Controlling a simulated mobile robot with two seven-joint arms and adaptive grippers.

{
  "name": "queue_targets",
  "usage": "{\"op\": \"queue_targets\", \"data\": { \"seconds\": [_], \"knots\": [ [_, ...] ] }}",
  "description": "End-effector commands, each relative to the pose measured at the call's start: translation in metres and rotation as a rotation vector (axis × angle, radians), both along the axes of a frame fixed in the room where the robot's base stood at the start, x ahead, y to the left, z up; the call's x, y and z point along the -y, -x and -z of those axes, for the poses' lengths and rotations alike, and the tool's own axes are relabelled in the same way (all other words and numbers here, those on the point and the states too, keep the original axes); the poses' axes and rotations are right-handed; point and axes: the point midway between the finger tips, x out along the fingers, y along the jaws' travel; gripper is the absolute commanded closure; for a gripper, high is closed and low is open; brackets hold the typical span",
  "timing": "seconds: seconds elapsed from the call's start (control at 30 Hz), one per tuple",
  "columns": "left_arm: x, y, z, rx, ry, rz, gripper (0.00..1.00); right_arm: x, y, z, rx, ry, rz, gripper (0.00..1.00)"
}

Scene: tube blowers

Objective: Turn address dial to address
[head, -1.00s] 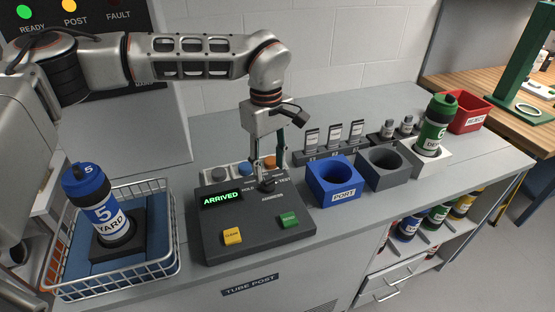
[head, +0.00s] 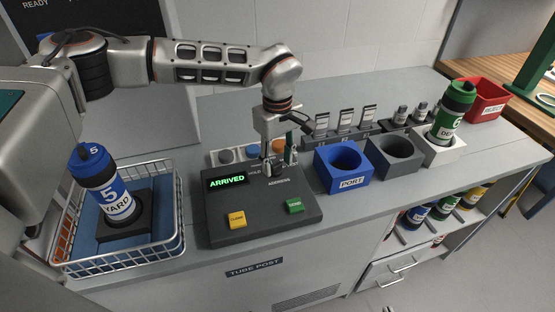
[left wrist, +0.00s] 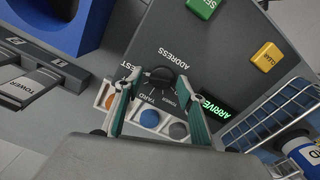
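The dark address dial (left wrist: 158,77) sits on the grey control panel (head: 225,215), whose green display (head: 227,181) reads ARRIVED. In the left wrist view the labels YARD, TOWER and part of TEST surround the dial, with ADDRESS printed beside it. Where the dial points is not clear. My left gripper (head: 278,165) is down at the dial and hides most of it in the head view. In the left wrist view its two green fingers (left wrist: 157,80) are apart, one on each side of the dial, with no clear grip on it. My right gripper is not in view.
Yellow (head: 237,219) and green (head: 295,205) buttons are on the panel's front. A wire basket (head: 178,215) with a blue YARD carrier (head: 105,185) stands left. A blue PORT holder (head: 345,183), a grey holder (head: 398,170) and a green carrier (head: 453,108) stand right.

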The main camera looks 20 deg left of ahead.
Motion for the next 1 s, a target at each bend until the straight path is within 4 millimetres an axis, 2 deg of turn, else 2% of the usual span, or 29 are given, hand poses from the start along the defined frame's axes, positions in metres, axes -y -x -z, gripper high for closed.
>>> {"op": "queue_targets", "data": {
  "seconds": [0.17, 0.3, 0.33, 0.67, 1.0],
  "knots": [
    [0.0001, -0.0001, 0.0001, 0.000, 0.000, 0.000, 0.61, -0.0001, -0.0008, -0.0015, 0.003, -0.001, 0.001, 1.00],
    [0.0001, 0.0001, 0.0000, 0.000, 0.000, 0.000, 0.95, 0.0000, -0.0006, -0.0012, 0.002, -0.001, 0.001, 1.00],
    [0.0001, 0.0001, 0.0000, 0.000, 0.000, 0.000, 0.99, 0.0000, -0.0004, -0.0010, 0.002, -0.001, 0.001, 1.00],
    [0.0000, -0.0001, -0.0002, 0.000, 0.000, -0.023, 0.99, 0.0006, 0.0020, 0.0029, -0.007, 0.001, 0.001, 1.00],
    [-0.0005, -0.0011, -0.0005, 0.000, -0.001, -0.216, 0.99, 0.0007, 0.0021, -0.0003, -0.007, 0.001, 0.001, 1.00]
  ]
}}
